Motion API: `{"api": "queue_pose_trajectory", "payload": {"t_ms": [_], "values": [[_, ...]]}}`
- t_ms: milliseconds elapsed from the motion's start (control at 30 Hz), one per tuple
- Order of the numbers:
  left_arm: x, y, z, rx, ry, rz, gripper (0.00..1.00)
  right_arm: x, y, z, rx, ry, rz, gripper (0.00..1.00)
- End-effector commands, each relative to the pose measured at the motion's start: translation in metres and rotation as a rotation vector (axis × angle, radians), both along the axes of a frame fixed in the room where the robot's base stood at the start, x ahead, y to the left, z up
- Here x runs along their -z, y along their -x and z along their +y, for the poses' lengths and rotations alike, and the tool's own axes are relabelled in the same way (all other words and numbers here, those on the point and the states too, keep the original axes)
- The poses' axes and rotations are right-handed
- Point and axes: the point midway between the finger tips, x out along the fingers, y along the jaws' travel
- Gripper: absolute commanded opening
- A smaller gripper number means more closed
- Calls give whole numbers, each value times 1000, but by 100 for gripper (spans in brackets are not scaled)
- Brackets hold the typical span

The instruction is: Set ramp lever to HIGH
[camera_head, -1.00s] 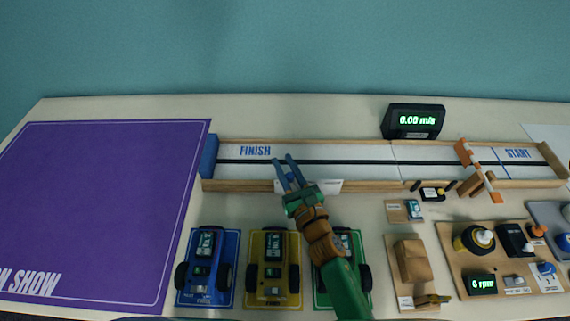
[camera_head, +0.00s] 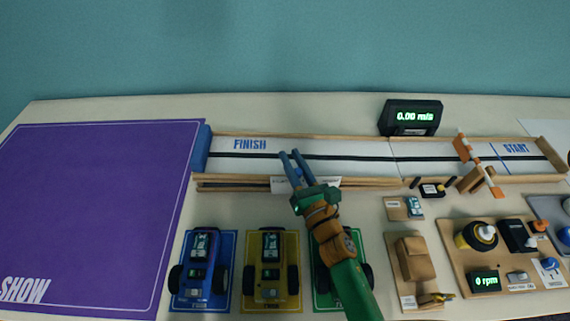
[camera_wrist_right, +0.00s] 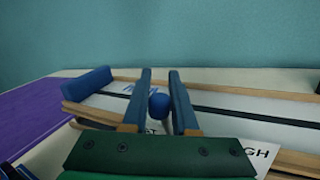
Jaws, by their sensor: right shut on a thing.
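The ramp lever's round blue knob (camera_wrist_right: 159,103) sits between the two blue fingers of my right gripper (camera_wrist_right: 158,85) in the wrist view. In the head view my right gripper (camera_head: 291,156) reaches over the front of the ramp, shut on the lever. The white lever label (camera_head: 324,184) lies partly behind the gripper; "HIGH" reads at its right end in the wrist view (camera_wrist_right: 262,152). The lever's stem is hidden. The ramp track (camera_head: 340,150) has its FINISH part on the left, raised above a wooden base rail (camera_head: 225,187). My left gripper is not in view.
Blue (camera_head: 203,270), yellow (camera_head: 271,270) and green (camera_head: 325,285) cars stand in front of the ramp. A speed display (camera_head: 411,117) reading 0.00 m/s stands behind it. Boards with small parts fill the right front. A purple mat (camera_head: 95,210) lies left.

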Motion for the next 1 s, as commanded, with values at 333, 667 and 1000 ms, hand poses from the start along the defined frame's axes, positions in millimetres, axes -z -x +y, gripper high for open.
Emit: {"api": "queue_pose_trajectory", "payload": {"t_ms": [333, 667, 1000], "values": [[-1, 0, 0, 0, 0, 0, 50, 0, 0, -1, 3, 6, 3, 56], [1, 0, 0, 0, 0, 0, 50, 4, 13, -6, 3, 6, 4, 56], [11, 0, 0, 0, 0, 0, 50, 8, 65, -27, 3, 5, 3, 56]]}}
